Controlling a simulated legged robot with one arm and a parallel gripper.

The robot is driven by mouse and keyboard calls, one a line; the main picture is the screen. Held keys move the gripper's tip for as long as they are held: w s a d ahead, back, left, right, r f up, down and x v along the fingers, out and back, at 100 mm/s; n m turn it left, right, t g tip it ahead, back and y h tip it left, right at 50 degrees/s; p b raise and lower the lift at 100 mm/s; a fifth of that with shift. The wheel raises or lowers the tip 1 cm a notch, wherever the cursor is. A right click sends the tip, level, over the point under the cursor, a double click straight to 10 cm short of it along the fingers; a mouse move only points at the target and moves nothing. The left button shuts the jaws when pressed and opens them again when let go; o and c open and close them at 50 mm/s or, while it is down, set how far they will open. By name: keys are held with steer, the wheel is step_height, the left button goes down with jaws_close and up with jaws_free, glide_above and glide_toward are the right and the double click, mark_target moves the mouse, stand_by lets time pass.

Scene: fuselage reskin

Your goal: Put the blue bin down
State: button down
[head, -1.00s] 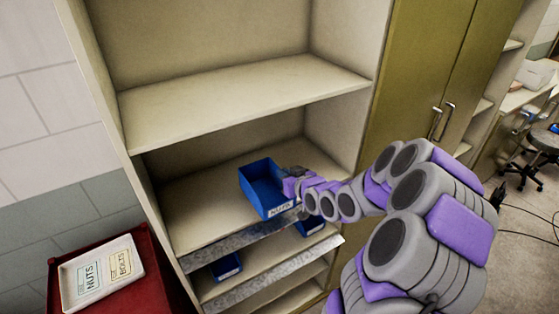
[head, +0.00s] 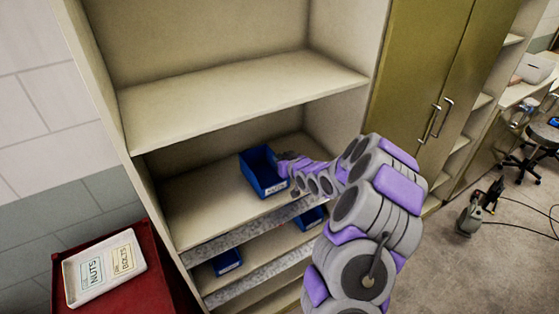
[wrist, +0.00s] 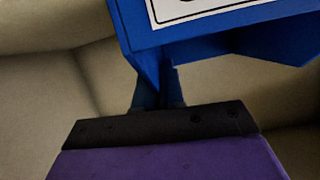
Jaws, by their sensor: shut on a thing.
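The blue bin (head: 262,172) is at the middle shelf of the open cabinet, with its labelled front facing out. It is close to the shelf surface; I cannot tell whether it touches. My gripper (head: 287,168) is at the bin's right side and shut on it. In the wrist view the blue bin (wrist: 225,40) fills the top, with part of its white label showing. The gripper (wrist: 158,92) meets the bin's lower edge there, and its fingertips are mostly hidden.
The middle shelf (head: 195,205) has free room left of the bin. Below it, other blue bins (head: 227,261) sit on lower shelves. A white tray labelled nuts and bolts (head: 104,268) lies on a red cart (head: 160,285). Closed olive doors (head: 425,80) stand right.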

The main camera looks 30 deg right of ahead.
steer(key=shift+d+f, duration=0.15)
steer(key=shift+f, duration=0.2)
steer(key=c, duration=1.2)
jaws_free()
steer(key=shift+c, duration=0.2)
